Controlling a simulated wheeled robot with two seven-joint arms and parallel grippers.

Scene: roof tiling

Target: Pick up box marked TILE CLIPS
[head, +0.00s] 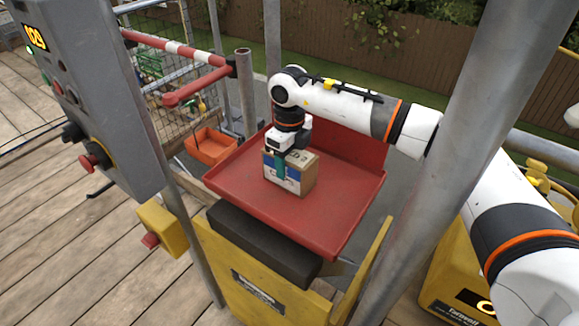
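A small brown cardboard box (297,181) with a white and blue label stands on the red tray (335,212). Its print is too small to read, so I cannot confirm the TILE CLIPS marking. My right gripper (288,158) points down at the box from above, its arm coming in from the right. A teal strip, perhaps a finger, lies against the box's near face. The far side of the box and any other finger are hidden, so I cannot tell whether the gripper is closed on it. My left gripper is not in view.
The red tray has a raised back wall and is otherwise bare. A grey post (440,150) rises close on the right. A grey control panel (95,85) stands at the left. An orange bin (211,147) sits behind the tray, near a red-and-white rail (175,48).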

